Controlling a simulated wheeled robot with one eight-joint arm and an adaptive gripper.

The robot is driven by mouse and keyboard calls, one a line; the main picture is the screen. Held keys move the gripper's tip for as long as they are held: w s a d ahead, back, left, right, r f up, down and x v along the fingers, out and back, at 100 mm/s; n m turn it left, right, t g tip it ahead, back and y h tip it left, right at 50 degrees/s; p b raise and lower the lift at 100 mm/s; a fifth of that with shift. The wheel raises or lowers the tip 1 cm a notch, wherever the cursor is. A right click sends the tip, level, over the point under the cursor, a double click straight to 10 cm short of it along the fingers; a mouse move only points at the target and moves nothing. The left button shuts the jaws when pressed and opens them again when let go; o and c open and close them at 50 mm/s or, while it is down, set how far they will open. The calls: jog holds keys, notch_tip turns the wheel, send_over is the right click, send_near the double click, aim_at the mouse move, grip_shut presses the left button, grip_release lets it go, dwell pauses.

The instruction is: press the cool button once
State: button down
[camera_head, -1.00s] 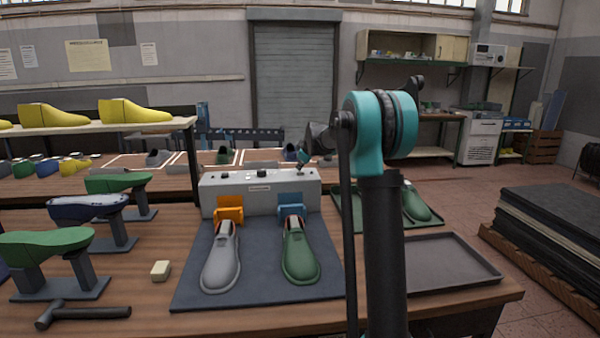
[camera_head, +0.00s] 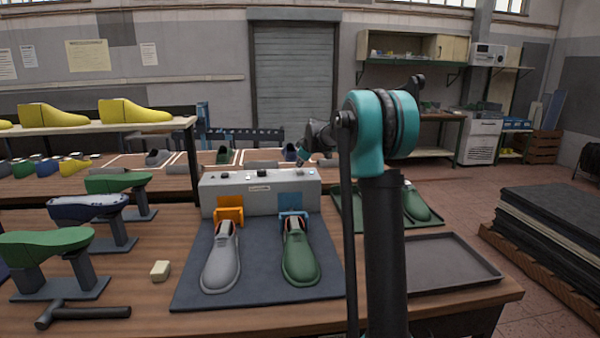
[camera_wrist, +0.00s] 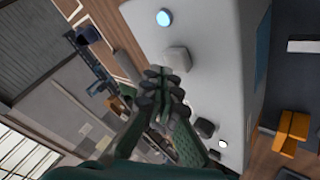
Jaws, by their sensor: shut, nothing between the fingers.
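The pale control box (camera_head: 260,196) stands behind the dark mat, with small controls along its top. In the wrist view a grey square button (camera_wrist: 178,60) sits on the box top beside a lit bluish lamp (camera_wrist: 163,18), towards the blue clamp side. Its label is not readable, so I cannot confirm it is the cool button. My gripper (camera_wrist: 168,88) is shut and empty above the box top, its fingertips close to the grey button. I cannot tell if they touch. A dark knob (camera_wrist: 205,127) and a white lamp (camera_wrist: 222,143) lie further along.
An orange clamp (camera_head: 229,208) and a blue clamp (camera_head: 292,216) are at the box's front, over a grey shoe (camera_head: 221,262) and a green shoe (camera_head: 300,258) on the mat (camera_head: 260,290). An empty tray (camera_head: 450,265) lies at right. Lasts on stands are at left.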

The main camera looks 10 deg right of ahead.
aim_at(301, 171)
jog(key=shift+r, duration=0.25)
jog(key=shift+r, duration=2.5)
